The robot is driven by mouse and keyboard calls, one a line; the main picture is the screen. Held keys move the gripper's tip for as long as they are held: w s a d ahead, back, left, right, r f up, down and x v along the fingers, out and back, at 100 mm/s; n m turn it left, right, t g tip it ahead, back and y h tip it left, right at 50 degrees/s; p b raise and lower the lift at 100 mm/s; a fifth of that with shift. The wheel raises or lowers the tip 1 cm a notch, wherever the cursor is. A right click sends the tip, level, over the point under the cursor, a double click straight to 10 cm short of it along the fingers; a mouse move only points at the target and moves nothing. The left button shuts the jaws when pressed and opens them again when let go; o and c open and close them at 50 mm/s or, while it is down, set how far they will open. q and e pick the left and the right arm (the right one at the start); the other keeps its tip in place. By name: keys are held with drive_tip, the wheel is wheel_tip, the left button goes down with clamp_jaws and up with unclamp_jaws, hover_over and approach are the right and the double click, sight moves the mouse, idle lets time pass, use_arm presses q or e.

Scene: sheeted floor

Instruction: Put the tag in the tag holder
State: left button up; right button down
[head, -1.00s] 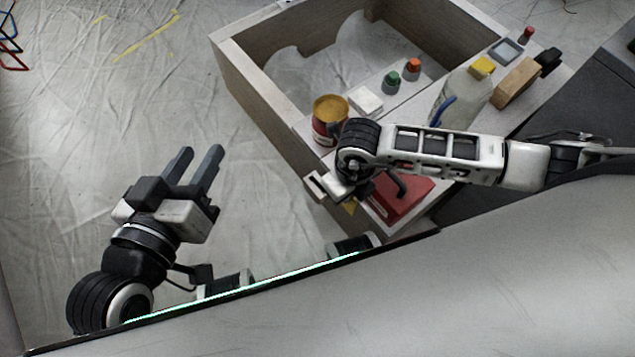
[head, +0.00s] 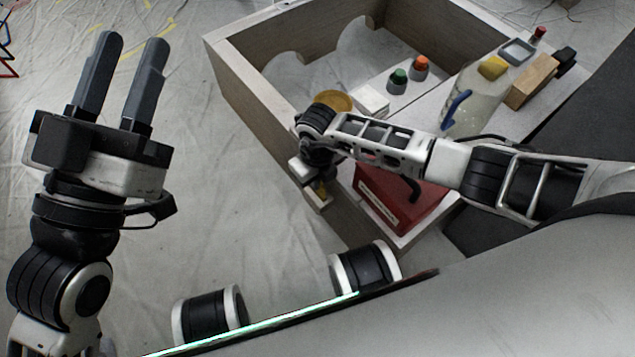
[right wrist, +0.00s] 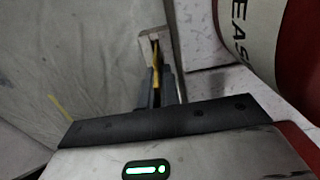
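A small yellow tag (right wrist: 155,60) shows between the fingers of my right gripper (right wrist: 156,74) in the right wrist view. The fingers are close together on it. A pale block with a dark slot, which looks like the tag holder (right wrist: 146,50), is right at the fingertips. The tag's far end is at the slot; I cannot tell how deep it sits. In the head view, the holder (head: 318,200) is at the box's near left side, under my right gripper, which partly hides it and the tag (head: 321,188). My left gripper (head: 132,40) is open and empty over the floor.
The sheeted floor (head: 215,210) to the left is clear.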

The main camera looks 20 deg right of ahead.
use_arm(q)
drive_tip(key=shift+s+r+m, duration=0.1)
drive_tip(key=shift+r+m, duration=0.25)
drive_tip(key=shift+m, duration=0.05)
use_arm(e)
drive_tip(key=shift+f, duration=0.2)
use_arm(q)
drive_tip(key=shift+h, duration=0.4)
use_arm(e)
drive_tip(key=shift+f, duration=0.1)
drive_tip(key=c, duration=1.9)
unclamp_jaws()
use_arm(q)
drive_tip(key=shift+r, duration=0.2)
